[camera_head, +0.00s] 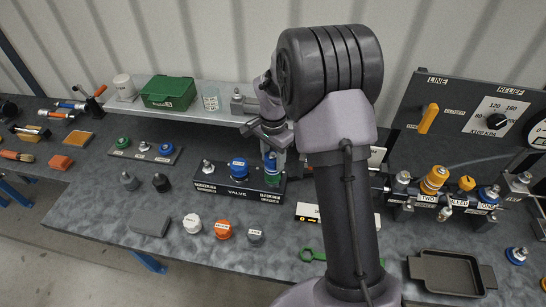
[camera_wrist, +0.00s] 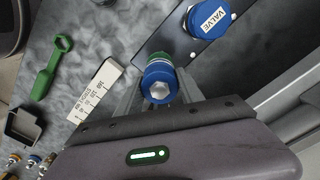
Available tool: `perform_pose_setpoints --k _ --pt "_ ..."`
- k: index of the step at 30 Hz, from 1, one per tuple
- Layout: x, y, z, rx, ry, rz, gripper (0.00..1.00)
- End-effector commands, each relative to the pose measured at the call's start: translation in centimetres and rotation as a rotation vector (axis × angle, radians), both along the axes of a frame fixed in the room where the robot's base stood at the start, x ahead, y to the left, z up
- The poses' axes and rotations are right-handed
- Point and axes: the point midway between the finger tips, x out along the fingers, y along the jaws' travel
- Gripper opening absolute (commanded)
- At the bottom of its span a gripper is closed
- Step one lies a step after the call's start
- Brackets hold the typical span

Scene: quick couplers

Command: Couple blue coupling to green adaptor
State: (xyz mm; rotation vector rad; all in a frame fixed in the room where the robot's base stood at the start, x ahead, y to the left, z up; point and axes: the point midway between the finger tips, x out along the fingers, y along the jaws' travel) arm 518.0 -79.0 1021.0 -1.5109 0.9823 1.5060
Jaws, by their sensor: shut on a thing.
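The blue coupling (camera_wrist: 160,84) with a silver hex end shows in the wrist view. My gripper (camera_wrist: 158,92) is shut on it, one finger on each side. The green adaptor (camera_wrist: 158,57) shows as a green ring just behind the blue coupling. In the head view my gripper (camera_head: 268,137) is above the right end of the black valve block (camera_head: 225,187), with the green adaptor (camera_head: 270,165) upright just under it. The coupling is in line with the adaptor or nearly so. I cannot tell whether the two are locked together. My fingers hide part of the coupling.
A blue VALVE knob (camera_head: 238,168) stands left of the adaptor on the block; it also shows in the wrist view (camera_wrist: 208,18). A shelf with a green box (camera_head: 168,91) is behind. Loose caps (camera_head: 223,229), a green wrench (camera_head: 312,255) and a tray (camera_head: 448,272) lie in front.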

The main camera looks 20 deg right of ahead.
Motion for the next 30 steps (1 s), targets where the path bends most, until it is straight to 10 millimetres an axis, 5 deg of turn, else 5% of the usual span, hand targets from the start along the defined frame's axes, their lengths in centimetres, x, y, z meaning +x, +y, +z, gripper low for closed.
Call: perform_pose_setpoints --k 3,4,7,18,30 --pt "0.0 0.0 -0.1 0.0 0.001 0.0 0.15" --pt "0.0 0.0 -0.1 0.0 0.001 0.0 0.5" --pt "0.0 0.0 -0.1 0.001 0.001 0.0 0.7" --pt "0.0 0.0 0.8 0.0 0.0 0.0 0.7" --pt "0.0 0.0 13.4 -0.001 -0.004 -0.001 0.7"
